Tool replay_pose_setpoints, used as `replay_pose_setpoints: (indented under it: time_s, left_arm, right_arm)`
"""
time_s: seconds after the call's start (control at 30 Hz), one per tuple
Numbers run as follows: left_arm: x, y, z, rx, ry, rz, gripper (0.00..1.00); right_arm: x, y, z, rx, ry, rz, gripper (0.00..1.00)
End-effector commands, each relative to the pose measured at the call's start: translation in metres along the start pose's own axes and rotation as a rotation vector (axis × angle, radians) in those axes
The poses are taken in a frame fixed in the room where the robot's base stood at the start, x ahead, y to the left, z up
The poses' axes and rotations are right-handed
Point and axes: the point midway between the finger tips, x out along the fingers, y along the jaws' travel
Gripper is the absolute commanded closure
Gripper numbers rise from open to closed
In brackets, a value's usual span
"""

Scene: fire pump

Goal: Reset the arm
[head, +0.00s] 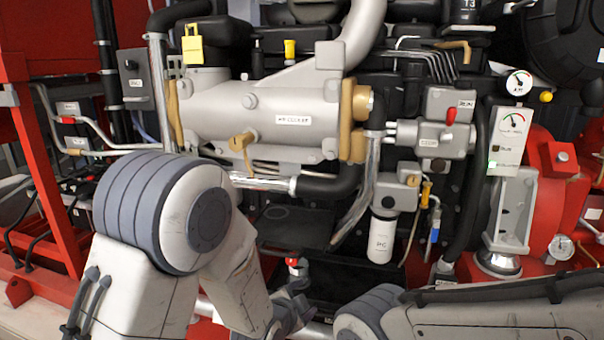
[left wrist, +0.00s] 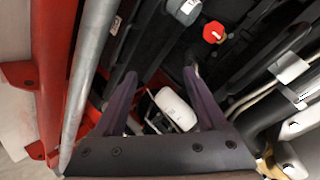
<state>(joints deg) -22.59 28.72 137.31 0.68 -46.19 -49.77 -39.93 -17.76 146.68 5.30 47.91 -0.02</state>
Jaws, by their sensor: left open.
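My left arm comes in from the left in the head view and bends down over the front of the pump. My left gripper (head: 290,308) is low in the middle, partly hidden by its own arm. In the left wrist view my left gripper (left wrist: 160,74) has its two dark fingers spread apart, with nothing held between them. A white rounded thing (left wrist: 177,108) shows beyond the gap, and I cannot tell what it is. My right arm lies along the bottom right of the head view, and its gripper is out of the frame.
A red knob (head: 292,262) is just above my left gripper; a red knob (left wrist: 213,32) also shows in the left wrist view. A white filter (head: 381,240) hangs to its right. A red frame (head: 45,180) stands left; a grey pipe (left wrist: 90,80) runs beside the fingers.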

Motion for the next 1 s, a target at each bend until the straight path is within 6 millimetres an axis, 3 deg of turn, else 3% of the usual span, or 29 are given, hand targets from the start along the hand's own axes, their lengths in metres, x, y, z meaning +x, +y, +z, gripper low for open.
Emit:
replay_pose_setpoints:
  time_s: [0.1,0.27,0.4,0.6,0.77,0.8,1.0]
  left_arm:
    - [-0.035,0.022,-0.015,-0.134,-0.089,0.150,0.27]
    - [-0.096,0.057,-0.021,-0.307,-0.260,0.334,0.27]
    - [-0.159,0.085,-0.017,-0.430,-0.433,0.459,0.27]
    - [-0.236,0.110,-0.004,-0.542,-0.652,0.562,0.27]
    - [-0.291,0.123,0.008,-0.597,-0.809,0.608,0.27]
    - [-0.304,0.120,0.007,-0.605,-0.840,0.614,0.27]
    - [-0.327,0.085,-0.022,-0.603,-0.837,0.613,0.27]
  right_arm:
    - [0.000,0.000,0.000,0.000,0.000,0.000,0.00]
    - [0.000,0.000,0.000,0.000,0.000,0.000,0.00]
    - [0.000,0.000,0.000,0.000,0.000,0.000,0.00]
    - [0.000,0.000,0.000,0.000,0.000,0.000,0.00]
    - [0.000,0.000,0.000,0.000,0.000,0.000,0.00]
    - [-0.006,0.000,0.000,0.000,-0.001,0.000,0.00]
    - [-0.059,-0.004,-0.003,0.000,0.001,0.000,0.00]
